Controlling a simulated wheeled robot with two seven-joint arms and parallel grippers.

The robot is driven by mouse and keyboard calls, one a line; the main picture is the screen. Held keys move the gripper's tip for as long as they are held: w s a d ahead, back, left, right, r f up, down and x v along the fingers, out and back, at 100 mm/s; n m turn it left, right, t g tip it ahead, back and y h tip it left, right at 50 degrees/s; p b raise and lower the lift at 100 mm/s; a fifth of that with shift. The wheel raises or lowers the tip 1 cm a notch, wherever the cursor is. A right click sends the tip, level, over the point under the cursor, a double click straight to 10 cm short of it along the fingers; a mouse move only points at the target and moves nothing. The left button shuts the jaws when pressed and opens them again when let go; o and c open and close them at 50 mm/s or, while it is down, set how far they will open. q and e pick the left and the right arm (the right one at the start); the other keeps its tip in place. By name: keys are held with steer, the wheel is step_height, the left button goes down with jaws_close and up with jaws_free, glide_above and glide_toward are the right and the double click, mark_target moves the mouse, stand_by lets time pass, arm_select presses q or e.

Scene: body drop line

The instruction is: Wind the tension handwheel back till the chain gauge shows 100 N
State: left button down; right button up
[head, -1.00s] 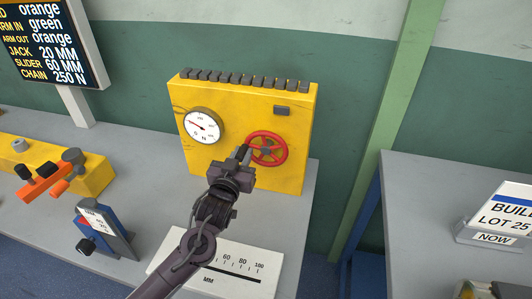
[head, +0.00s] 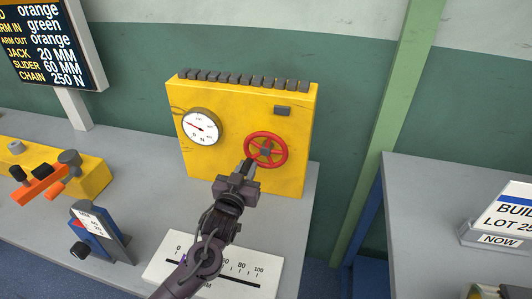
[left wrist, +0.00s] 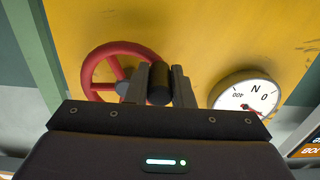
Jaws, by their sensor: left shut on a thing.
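The red handwheel (head: 266,149) is on the front of a yellow box. My left gripper (head: 247,167) is at the wheel's lower left rim, shut on its dark handle knob. In the left wrist view the dark knob (left wrist: 159,84) lies between the two fingers, with the red wheel (left wrist: 97,70) beside it. The round white chain gauge (head: 201,126) is left of the wheel, its needle toward the upper left; the exact reading is too small to tell. The gauge also shows in the left wrist view (left wrist: 246,94), partly cut by my gripper body. My right gripper is out of view.
The yellow box (head: 230,150) stands on a grey bench. A scale plate (head: 160,262) lies in front, partly under my arm. A blue gauge block (head: 104,232) and an orange lever (head: 42,187) are at left. A board (head: 50,45) reads CHAIN 250 N.

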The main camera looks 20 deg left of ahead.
arm_select(q)
steer(key=shift+d+r, duration=0.35)
steer(key=shift+r, duration=0.05)
steer(key=shift+w+d+f+b, duration=0.1)
steer(key=shift+d+f+b, duration=0.4)
steer(key=shift+d, duration=0.45)
steer(key=shift+d+f, duration=0.15)
steer(key=shift+d, duration=0.35)
steer(key=c, duration=1.3)
jaws_free()
steer(key=shift+a+f, duration=0.15)
steer(key=shift+f, duration=0.05)
steer(key=shift+s+p, duration=0.45)
steer(key=shift+s, duration=0.05)
steer(key=p, duration=0.3)
glide_toward(261, 165)
steer(key=shift+s+f, duration=0.25)
steer(key=shift+s, duration=0.1)
